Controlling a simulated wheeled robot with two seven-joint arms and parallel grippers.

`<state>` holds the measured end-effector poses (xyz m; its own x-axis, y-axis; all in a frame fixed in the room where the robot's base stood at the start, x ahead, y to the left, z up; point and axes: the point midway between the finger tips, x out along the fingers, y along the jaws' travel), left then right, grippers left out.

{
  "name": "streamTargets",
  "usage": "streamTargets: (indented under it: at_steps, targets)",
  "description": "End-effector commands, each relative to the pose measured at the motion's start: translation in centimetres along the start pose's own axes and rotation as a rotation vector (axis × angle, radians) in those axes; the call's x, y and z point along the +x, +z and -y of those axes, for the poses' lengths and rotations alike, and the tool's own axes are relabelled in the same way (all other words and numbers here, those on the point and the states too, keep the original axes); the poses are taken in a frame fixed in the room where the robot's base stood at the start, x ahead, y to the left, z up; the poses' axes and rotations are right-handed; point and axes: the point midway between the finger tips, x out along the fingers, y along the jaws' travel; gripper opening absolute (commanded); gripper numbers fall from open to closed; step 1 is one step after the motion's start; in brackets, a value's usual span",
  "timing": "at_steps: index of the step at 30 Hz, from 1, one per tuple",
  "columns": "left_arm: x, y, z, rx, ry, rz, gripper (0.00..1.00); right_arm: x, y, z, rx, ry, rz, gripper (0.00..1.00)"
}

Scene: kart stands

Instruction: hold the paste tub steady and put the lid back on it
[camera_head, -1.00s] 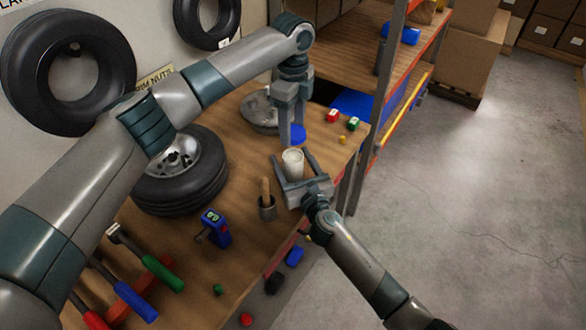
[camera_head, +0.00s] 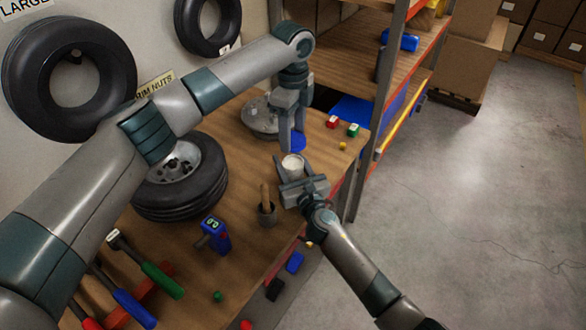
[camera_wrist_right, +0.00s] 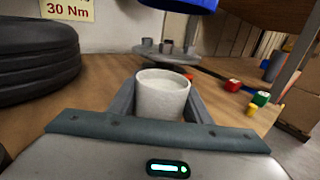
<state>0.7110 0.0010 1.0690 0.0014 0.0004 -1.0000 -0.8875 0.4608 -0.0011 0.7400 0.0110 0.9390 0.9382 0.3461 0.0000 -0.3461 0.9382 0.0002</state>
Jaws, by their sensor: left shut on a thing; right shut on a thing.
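The white paste tub (camera_head: 292,167) stands upright and uncovered near the bench's right edge, with pale paste inside. It also shows in the right wrist view (camera_wrist_right: 162,98). My right gripper (camera_head: 292,172) is shut on the tub, one finger on each side. My left gripper (camera_head: 291,136) points down from above and is shut on the blue lid (camera_head: 298,143). In the head view the lid appears just behind the tub; the right wrist view shows its underside edge (camera_wrist_right: 180,4) above and beyond the tub, apart from it.
A blue device (camera_head: 215,236) and a wheel (camera_head: 180,182) are to the left. A round metal part (camera_head: 260,118) and small red (camera_head: 332,121) and green (camera_head: 353,130) blocks lie behind.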

Motion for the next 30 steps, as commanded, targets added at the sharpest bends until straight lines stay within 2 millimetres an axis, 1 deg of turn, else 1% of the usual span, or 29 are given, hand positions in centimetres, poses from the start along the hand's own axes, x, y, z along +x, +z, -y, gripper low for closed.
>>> streamTargets:
  at_steps: [9,13,16,30]
  targets:
    - [3.5,-0.1,-0.1,-0.001,0.004,-0.002,0.30,0.0,0.0,0.0,0.000,0.000,0.000,0.04]
    - [4.6,-0.1,0.0,0.000,0.001,-0.001,0.30,0.0,0.0,0.0,0.000,0.000,0.000,0.04]
    - [4.9,-0.1,0.0,0.001,0.001,-0.001,0.30,0.0,0.0,0.0,0.000,0.000,0.000,0.04]
    - [4.8,0.0,0.0,0.000,0.001,-0.001,0.30,0.0,0.0,0.0,0.000,0.000,-0.001,0.04]
